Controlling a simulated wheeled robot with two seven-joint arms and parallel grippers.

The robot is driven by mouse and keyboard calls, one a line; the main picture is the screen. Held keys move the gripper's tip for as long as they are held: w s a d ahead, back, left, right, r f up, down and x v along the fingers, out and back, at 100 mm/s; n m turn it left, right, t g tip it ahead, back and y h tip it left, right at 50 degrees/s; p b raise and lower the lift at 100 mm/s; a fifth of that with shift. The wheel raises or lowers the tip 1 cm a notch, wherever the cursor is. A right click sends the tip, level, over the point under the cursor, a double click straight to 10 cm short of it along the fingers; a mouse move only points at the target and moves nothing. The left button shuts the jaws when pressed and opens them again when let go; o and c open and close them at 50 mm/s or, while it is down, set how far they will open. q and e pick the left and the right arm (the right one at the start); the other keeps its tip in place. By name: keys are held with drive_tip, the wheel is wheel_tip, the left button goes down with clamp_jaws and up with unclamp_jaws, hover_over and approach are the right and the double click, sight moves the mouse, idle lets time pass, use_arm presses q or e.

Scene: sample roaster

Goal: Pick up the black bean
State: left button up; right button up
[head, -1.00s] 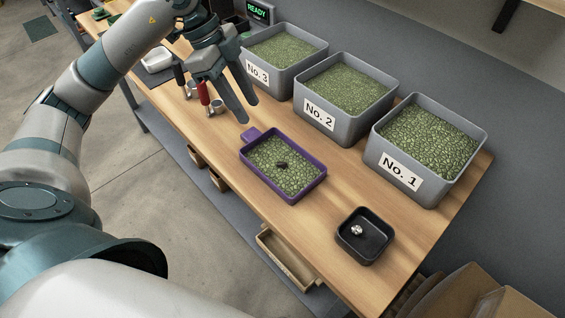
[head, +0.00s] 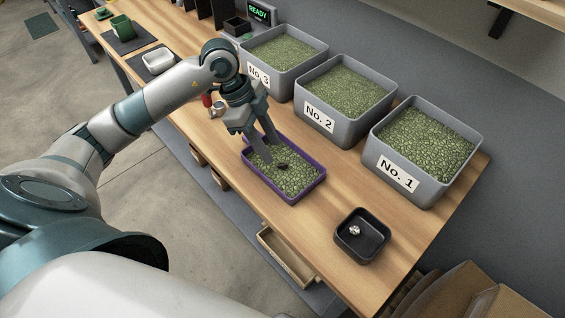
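The black bean (head: 283,166) lies on the green beans in the purple tray (head: 296,198) on the wooden table. My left gripper (head: 270,154) is over the far left part of this tray, fingers pointing down with a gap between them. It is open and appears empty. One fingertip is close to the black bean in the picture; I cannot tell whether they touch. My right gripper is not in view.
Three grey bins of green beans, No. 1 (head: 398,177), No. 2 (head: 331,122) and No. 3 (head: 259,73), stand along the back. A small black tray (head: 363,237) holding a shiny metal object (head: 354,231) stands at the front right. An open drawer (head: 287,256) juts out below the table.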

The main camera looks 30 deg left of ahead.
sight(281, 164)
use_arm(q)
drive_tip(key=shift+f, duration=0.15)
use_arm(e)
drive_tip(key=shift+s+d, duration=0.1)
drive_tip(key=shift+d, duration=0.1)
